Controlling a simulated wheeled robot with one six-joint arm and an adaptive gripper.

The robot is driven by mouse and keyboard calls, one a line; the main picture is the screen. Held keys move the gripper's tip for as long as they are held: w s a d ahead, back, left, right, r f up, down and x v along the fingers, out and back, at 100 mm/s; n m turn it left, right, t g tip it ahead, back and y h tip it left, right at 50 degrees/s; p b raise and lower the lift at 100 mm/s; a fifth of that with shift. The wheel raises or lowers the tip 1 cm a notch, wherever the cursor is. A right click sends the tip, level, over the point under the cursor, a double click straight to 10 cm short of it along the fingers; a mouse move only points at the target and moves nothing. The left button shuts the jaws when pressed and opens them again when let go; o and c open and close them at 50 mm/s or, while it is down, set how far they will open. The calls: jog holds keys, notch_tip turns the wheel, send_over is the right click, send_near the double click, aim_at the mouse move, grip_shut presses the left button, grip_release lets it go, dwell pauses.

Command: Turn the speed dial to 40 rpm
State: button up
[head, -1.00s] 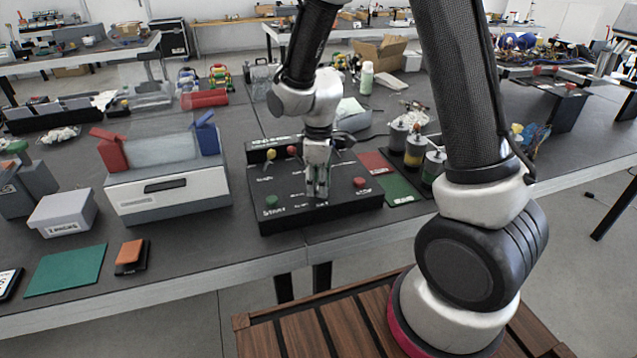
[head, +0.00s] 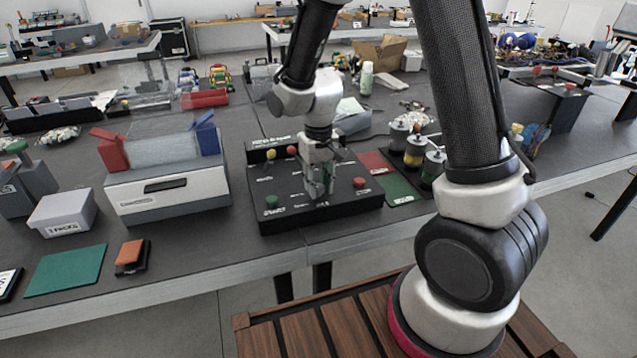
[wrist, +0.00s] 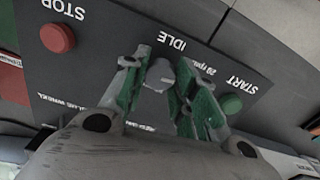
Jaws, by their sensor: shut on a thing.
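The black control panel (head: 290,214) stands on the bench with a green START button (head: 272,201) and a red STOP button (head: 360,182). My gripper (head: 319,192) reaches straight down onto the panel between the two buttons. In the wrist view its green-padded fingers (wrist: 158,92) are shut around the grey speed dial (wrist: 160,75), below the word IDLE. A marking that seems to read 20 rpm lies beside the dial, toward the START button (wrist: 231,104). The other dial markings are hidden by the fingers. The red STOP button also shows in the wrist view (wrist: 57,38).
Red and green mats (head: 400,189) and several weighted posts (head: 413,153) are right. My arm fills the right foreground.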

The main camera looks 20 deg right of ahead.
aim_at(318, 186)
jog(key=m, duration=0.7)
dwell(0.6)
jog(key=o, duration=1.1)
jog(key=shift+c, duration=0.2)
jog(key=shift+r, duration=0.1)
notch_tip(318, 186, up, 12)
